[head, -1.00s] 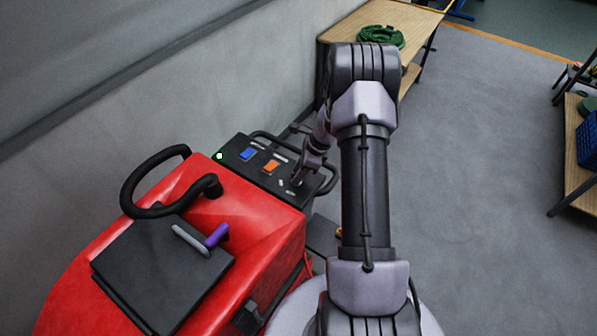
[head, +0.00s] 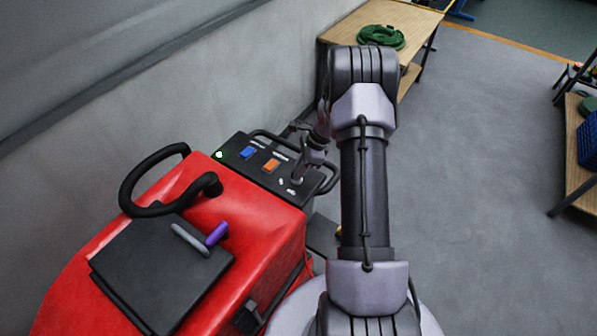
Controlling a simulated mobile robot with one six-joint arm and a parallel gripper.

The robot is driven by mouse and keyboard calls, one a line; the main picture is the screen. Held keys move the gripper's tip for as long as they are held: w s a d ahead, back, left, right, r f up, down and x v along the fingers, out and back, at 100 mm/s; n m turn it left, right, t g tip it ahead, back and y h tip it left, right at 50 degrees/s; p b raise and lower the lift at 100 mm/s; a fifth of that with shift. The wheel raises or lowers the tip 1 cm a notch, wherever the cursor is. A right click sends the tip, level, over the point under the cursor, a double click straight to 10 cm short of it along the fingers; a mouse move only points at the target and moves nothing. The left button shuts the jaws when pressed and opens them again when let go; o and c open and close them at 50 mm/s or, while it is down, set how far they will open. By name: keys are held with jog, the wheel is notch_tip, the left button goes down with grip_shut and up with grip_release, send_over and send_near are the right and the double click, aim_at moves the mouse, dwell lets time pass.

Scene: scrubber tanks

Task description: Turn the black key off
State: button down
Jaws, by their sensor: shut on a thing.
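The black control panel (head: 232,165) is on the rear of the red scrubber machine. My gripper (head: 297,178) is over the right end of this panel, with its fingers down at the key switch beside small white markings. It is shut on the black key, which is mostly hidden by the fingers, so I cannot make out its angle. A small round lamp (head: 219,155) at the panel's left end shows bright with a green tint.
A blue switch (head: 248,152) and an orange switch (head: 271,166) sit left of my gripper. A black handrail (head: 328,181) borders the panel. A wooden table (head: 424,22) with a green coiled hose (head: 381,37) stands behind.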

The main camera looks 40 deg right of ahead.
jog(key=n+g+b, duration=0.1)
jog(key=n, duration=0.1)
jog(key=n+g, duration=0.1)
jog(key=n, duration=0.2)
jog(key=shift+w+b, duration=0.15)
jog(key=shift+b, duration=0.2)
jog(key=shift+w+n+g, duration=0.1)
jog(key=shift+n+g, duration=0.7)
jog(key=shift+n, duration=1.5)
jog(key=c, duration=1.5)
grip_release()
jog(key=shift+o, duration=0.2)
jog(key=shift+d+r, duration=0.1)
jog(key=p+v, duration=0.2)
jog(key=v, duration=1.5)
jog(key=shift+d, duration=0.15)
